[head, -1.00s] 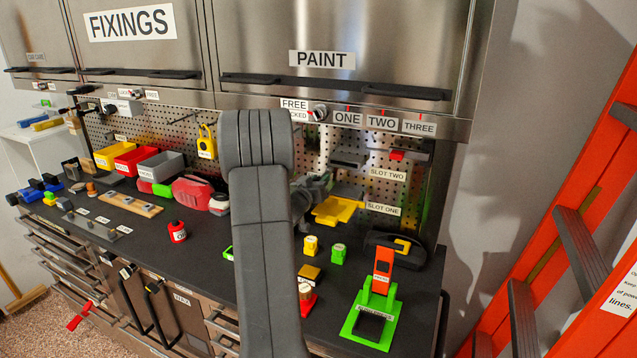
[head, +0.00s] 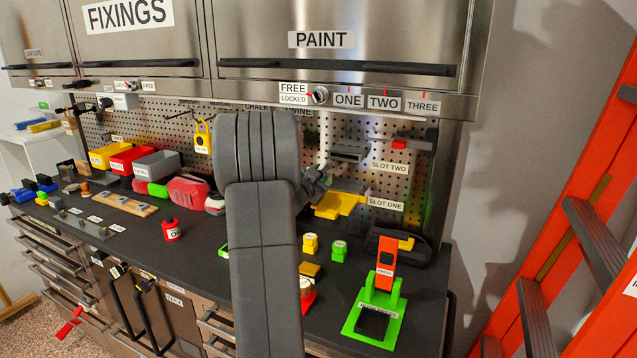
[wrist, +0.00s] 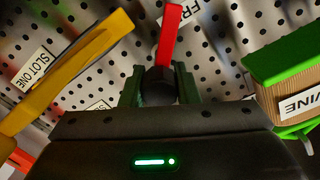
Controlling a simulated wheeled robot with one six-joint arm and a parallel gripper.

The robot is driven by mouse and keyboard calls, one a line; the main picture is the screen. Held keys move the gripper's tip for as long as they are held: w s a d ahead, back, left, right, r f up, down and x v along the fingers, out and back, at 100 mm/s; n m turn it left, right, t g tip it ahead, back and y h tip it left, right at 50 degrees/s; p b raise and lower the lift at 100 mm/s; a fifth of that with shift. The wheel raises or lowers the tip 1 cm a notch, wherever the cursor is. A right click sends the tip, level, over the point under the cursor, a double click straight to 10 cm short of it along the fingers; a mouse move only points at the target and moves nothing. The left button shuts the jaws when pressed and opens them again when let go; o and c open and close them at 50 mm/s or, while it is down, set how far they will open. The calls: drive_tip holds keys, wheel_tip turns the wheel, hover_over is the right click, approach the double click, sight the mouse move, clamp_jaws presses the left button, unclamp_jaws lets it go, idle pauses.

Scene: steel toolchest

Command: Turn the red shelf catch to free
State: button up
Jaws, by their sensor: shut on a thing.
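In the wrist view a red lever (wrist: 168,38) sticks out from a dark round hub (wrist: 160,86) at the pegboard. It points up, towards a partly cut-off label beginning "FR" (wrist: 192,10). My gripper (wrist: 160,92) has its two dark green fingers on either side of the hub, shut on the catch. In the head view my gripper (head: 318,184) shows only in part at the pegboard, left of the yellow shelf (head: 338,206). My arm hides the red catch there.
The yellow shelf (wrist: 62,75) and its SLOT ONE label lie left of my gripper in the wrist view. In the head view, an orange-and-green stand (head: 378,300) and small blocks occupy the counter below.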

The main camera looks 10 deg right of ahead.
drive_tip(key=shift+f+m+b, duration=0.1)
drive_tip(key=shift+m+b, duration=0.35)
drive_tip(key=shift+m, duration=0.35)
drive_tip(key=o, duration=1)
drive_tip(key=shift+s+a, duration=0.1)
drive_tip(key=shift+s, duration=0.05)
drive_tip(key=b+v, duration=0.2)
drive_tip(key=v, duration=1.1)
drive_tip(key=shift+s+a, duration=0.2)
drive_tip(key=shift+s, duration=0.05)
